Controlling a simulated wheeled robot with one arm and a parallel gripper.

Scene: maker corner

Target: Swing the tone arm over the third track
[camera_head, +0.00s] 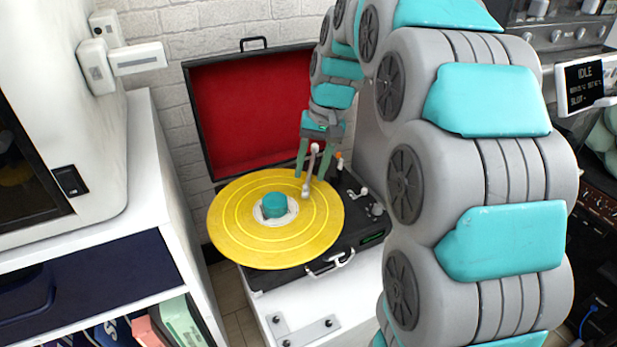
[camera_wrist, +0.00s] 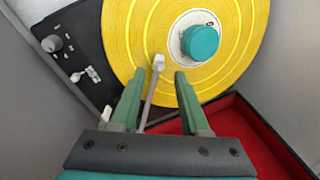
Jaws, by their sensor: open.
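A yellow record (camera_head: 240,222) with several ring lines lies on the black turntable (camera_head: 368,228); a teal hub (camera_head: 274,206) sits at its middle. The pale tone arm (camera_head: 309,182) reaches from the back right, its head over the record's outer part. In the wrist view the tone arm's head (camera_wrist: 158,62) is over the yellow surface, well out from the teal hub (camera_wrist: 200,42). My gripper (camera_head: 310,177) has its green fingers open on either side of the tone arm. In the wrist view my gripper (camera_wrist: 158,77) shows a gap on both sides of it. Whether the head touches the record is unclear.
The turntable's raised red-lined lid (camera_head: 245,110) stands behind. A white cabinet (camera_head: 145,160) is close on the left. Knobs and a small lever (camera_head: 376,209) are on the deck's right side. A latch handle (camera_head: 332,263) is at the front.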

